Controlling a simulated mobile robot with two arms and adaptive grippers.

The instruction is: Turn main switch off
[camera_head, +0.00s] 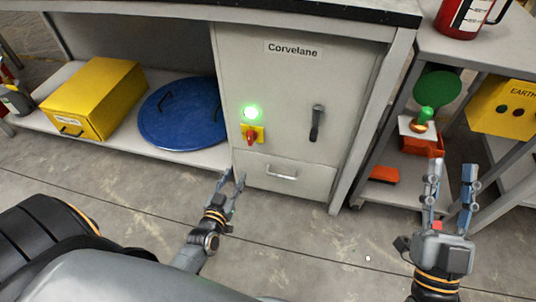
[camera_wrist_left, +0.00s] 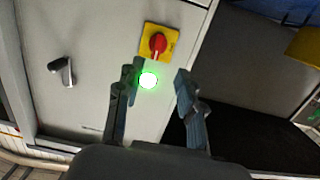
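The main switch is a red rotary knob (camera_head: 250,137) on a yellow plate, on the front of the grey Corvelane cabinet (camera_head: 285,75). A green lamp (camera_head: 252,112) is lit just above it. In the left wrist view, which looks turned over, the red knob (camera_wrist_left: 158,42) lies beyond the fingertips, with its grip roughly upright in that picture. The glowing lamp (camera_wrist_left: 148,80) shows between the fingers. My left gripper (camera_head: 233,178) is open and empty, below the switch in the head view and apart from it. My right gripper (camera_head: 452,172) is open and empty at the right.
A dark lever handle (camera_head: 317,122) and a drawer with a pale handle (camera_head: 282,175) are on the same cabinet. A yellow box (camera_head: 95,98) and a blue round lid (camera_head: 182,113) lie on the left shelf. A shelved bench (camera_head: 490,50) stands at right. The floor in front is clear.

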